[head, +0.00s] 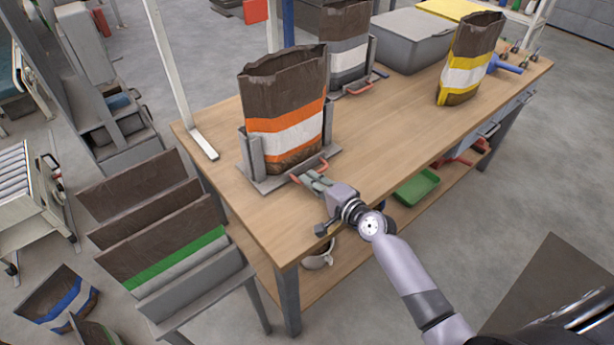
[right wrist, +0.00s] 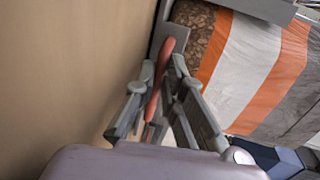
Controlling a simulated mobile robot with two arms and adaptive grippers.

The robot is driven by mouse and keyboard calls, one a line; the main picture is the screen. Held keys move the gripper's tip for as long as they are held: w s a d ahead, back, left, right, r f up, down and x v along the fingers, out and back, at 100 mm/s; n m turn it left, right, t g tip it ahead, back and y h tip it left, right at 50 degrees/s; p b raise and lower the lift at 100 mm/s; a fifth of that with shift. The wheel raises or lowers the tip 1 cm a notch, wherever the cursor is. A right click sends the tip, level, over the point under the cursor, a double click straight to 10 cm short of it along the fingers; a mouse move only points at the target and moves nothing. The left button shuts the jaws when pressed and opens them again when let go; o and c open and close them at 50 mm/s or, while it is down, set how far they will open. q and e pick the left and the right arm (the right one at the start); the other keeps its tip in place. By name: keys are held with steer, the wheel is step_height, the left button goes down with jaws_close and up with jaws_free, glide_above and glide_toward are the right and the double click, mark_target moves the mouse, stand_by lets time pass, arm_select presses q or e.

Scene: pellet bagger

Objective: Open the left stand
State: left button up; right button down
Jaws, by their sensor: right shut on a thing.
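The left stand (head: 254,158) is a grey metal holder near the left end of the wooden table. It holds an upright, open-topped brown bag (head: 283,135) with orange and white bands. A red handle (head: 323,163) sticks out at the stand's front; it also shows in the right wrist view (right wrist: 166,62). My right gripper (head: 312,180) is at this handle, with its fingers (right wrist: 158,90) on either side of it, shut on it. The fingers partly hide the handle. My left gripper is not in view.
A second stand (head: 371,55) with a grey-banded bag (head: 346,45) is farther back. A yellow-banded bag (head: 468,65) and a grey bin (head: 411,42) stand on the wooden table (head: 392,125). A rack of flat bags (head: 200,285) stands at the front left. The table's middle is clear.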

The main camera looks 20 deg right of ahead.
steer(key=shift+s+d+f, duration=0.1)
steer(key=shift+s+d, duration=0.15)
steer(key=shift+s, duration=0.35)
steer(key=shift+s+d, duration=0.2)
steer(key=shift+s, duration=0.4)
steer(key=c, duration=2)
jaws_free()
steer(key=shift+o, duration=0.2)
steer(key=v, duration=1.2)
